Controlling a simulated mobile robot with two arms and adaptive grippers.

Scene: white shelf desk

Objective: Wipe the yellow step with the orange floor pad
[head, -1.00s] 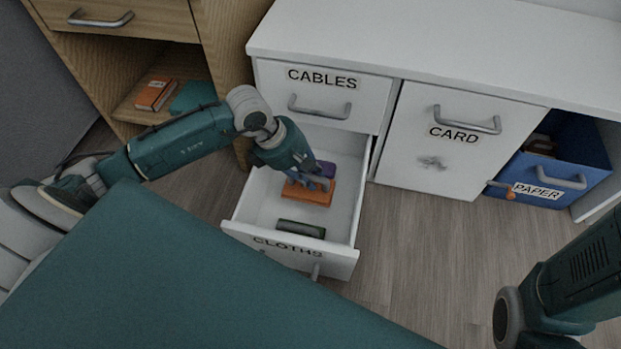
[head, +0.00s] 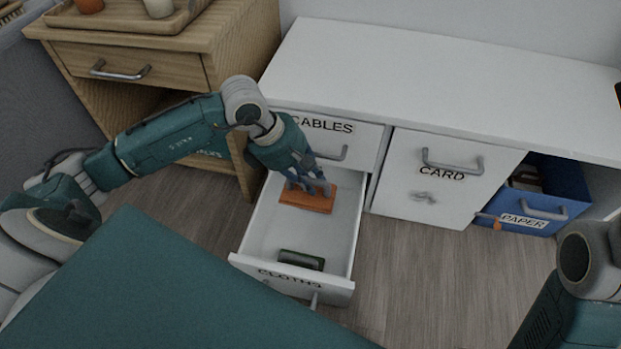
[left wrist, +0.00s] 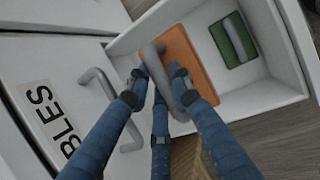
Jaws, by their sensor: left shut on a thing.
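The orange floor pad (head: 305,203) is a flat orange slab with a grey handle, within the outline of the open CLOTHS drawer (head: 344,238). My left gripper (head: 318,188) is shut on its handle. In the left wrist view the orange pad (left wrist: 187,52) lies past my left gripper's fingers (left wrist: 166,92), which close around the grey handle. The pad appears raised off the drawer floor, but the height is hard to tell. The yellow step is not seen in any view. My right gripper is out of view; only part of that arm shows at lower right.
A green pad (head: 301,260) lies near the drawer's front; it also shows in the left wrist view (left wrist: 234,40). The CABLES drawer (head: 310,131) and CARD door (head: 440,180) are closed. The blue PAPER drawer (head: 533,220) stands out at right. The white desktop (head: 450,85) is largely clear.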

